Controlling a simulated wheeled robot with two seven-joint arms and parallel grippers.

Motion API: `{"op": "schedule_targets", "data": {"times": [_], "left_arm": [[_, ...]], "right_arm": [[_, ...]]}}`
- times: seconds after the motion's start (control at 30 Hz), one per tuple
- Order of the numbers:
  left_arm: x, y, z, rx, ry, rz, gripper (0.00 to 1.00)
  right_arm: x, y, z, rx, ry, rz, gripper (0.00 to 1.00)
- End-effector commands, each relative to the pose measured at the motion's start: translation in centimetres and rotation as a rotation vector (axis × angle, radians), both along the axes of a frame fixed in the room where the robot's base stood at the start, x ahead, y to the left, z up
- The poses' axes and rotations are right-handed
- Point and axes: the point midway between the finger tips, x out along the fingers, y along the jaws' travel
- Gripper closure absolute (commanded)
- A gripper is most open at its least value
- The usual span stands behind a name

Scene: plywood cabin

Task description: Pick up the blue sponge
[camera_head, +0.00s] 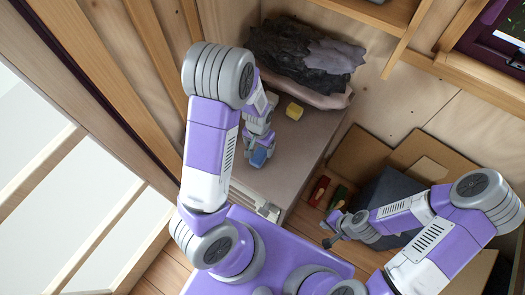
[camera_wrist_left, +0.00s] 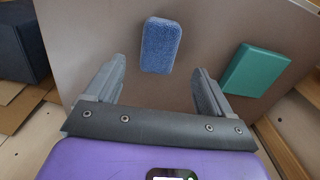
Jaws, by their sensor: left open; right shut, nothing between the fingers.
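The blue sponge (camera_wrist_left: 160,44) lies on the grey-brown bench top, just beyond and roughly centred between the fingertips of my left gripper (camera_wrist_left: 158,72) in the left wrist view. That gripper is open and empty, and the sponge looks clear of both fingers. In the head view, the sponge (camera_head: 259,158) shows as a blue patch, partly covered by my left gripper (camera_head: 252,146), which reaches down over the bench. My right gripper (camera_head: 329,238) is shut and empty, low at the right, away from the sponge.
A green block (camera_wrist_left: 255,69) lies right of the sponge in the wrist view. A yellow block (camera_head: 294,111) sits farther back on the bench (camera_head: 310,135). Dark crumpled bags (camera_head: 295,58) lie behind it. A dark bin (camera_head: 385,195) and open cardboard (camera_head: 435,155) stand at the right.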

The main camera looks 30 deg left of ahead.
Motion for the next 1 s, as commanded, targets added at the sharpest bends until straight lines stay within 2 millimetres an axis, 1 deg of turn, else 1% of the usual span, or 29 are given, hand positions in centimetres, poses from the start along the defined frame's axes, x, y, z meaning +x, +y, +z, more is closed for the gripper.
{"op": "schedule_targets", "data": {"times": [0.03,0.17,0.3,0.4,0.5,0.7,0.77,1.0], "left_arm": [[-0.1,0.0,-0.8,0.0,0.004,0.0,0.17],[-0.1,-0.1,-2.4,-0.001,0.004,0.0,0.17],[-0.2,-0.2,-4.7,-0.001,0.003,0.001,0.17],[-0.1,-0.2,-5.8,-0.001,0.001,0.0,0.17],[-0.1,-0.2,-6.3,-0.001,0.001,0.0,0.17],[-0.1,-0.2,-6.3,-0.002,-0.001,0.0,0.17],[-0.1,-0.2,-6.3,-0.002,-0.001,0.0,0.25],[-0.1,-0.2,-6.2,-0.002,-0.001,0.0,0.61]], "right_arm": [[-0.1,0.0,-0.3,0.0,0.001,0.0,1.0],[-0.1,0.0,-0.7,0.0,0.001,0.0,1.0],[0.0,0.0,-1.2,0.0,0.001,0.0,1.0],[0.0,0.0,-1.4,0.0,0.0,0.0,1.0],[0.0,0.0,-1.5,0.0,0.001,0.0,1.0],[0.0,0.0,-1.4,0.0,0.001,0.0,1.0],[0.0,0.0,-1.4,0.0,0.0,0.0,1.0],[0.0,0.0,-1.4,0.0,0.001,0.0,1.0]]}}
